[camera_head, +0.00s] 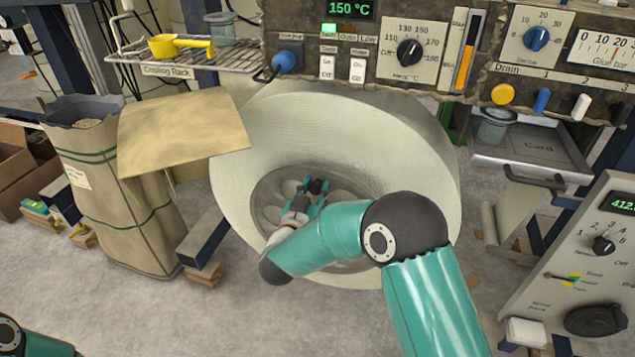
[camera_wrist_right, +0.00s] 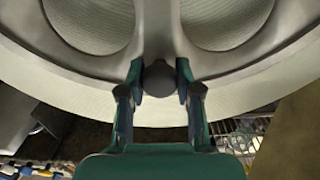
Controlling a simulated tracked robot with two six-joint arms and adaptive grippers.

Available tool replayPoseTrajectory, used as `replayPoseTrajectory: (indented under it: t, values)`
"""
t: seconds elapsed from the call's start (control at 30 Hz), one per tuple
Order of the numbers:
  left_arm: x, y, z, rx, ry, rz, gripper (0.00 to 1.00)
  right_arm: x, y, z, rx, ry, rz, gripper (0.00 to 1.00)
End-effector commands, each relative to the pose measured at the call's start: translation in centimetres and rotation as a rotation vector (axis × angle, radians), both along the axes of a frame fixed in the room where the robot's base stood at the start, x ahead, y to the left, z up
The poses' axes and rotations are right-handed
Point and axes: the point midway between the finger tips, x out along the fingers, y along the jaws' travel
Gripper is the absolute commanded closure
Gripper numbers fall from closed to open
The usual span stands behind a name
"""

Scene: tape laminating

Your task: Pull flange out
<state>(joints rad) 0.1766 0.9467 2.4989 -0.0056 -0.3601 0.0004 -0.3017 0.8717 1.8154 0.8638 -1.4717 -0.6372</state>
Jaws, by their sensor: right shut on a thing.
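The flange (camera_head: 312,171) is a grey round plate with large round holes, seated in the middle of the big pale roll (camera_head: 400,145). In the right wrist view, the flange (camera_wrist_right: 157,28) shows a spoke between two holes. A dark round knob (camera_wrist_right: 158,78) is at the spoke's lower end. My right gripper (camera_head: 318,188) is at the flange. Its fingers (camera_wrist_right: 158,85) are shut on the knob from both sides. My arm hides the flange's lower right part. Only a piece of my left arm shows at the lower left corner; its gripper is out of view.
A tan sheet (camera_head: 185,133) and a paper sack (camera_head: 110,200) stand left of the roll. A control panel (camera_head: 380,45) is above it. A cooling rack (camera_head: 190,58) is at the upper left. A grey cabinet (camera_head: 580,265) stands at the right. Floor is free in front.

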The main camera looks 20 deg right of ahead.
Motion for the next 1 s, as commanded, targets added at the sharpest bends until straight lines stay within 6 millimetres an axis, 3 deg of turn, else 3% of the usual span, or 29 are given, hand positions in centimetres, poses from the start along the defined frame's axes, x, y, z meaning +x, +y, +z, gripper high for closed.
replayPoseTrajectory:
  t: [0.03, 0.33, 0.37, 0.5, 0.83, 1.0]
  values:
    - [0.0, 0.0, 0.0, 0.000, 0.000, 0.000, 0.60, -0.2, 1.0, 0.0, -0.002, 0.002, 0.017, 1.00]
    - [0.0, 0.0, 0.0, 0.000, 0.000, 0.000, 0.60, -0.5, 1.5, -0.1, -0.004, 0.004, 0.018, 1.00]
    - [0.0, 0.0, 0.0, 0.000, 0.000, 0.000, 0.60, -0.5, 1.5, -0.1, -0.003, 0.004, 0.019, 0.65]
    - [0.0, 0.0, 0.0, 0.000, 0.000, 0.000, 0.60, -0.4, 1.5, -0.1, -0.003, 0.003, 0.018, 0.42]
    - [0.0, 0.0, 0.1, 0.000, 0.000, 0.000, 0.60, -0.4, 1.5, 0.0, -0.002, 0.001, 0.017, 0.42]
    - [0.0, 0.0, 0.1, 0.000, 0.000, 0.000, 0.60, -1.5, 2.3, 0.0, -0.001, 0.002, 0.019, 0.42]
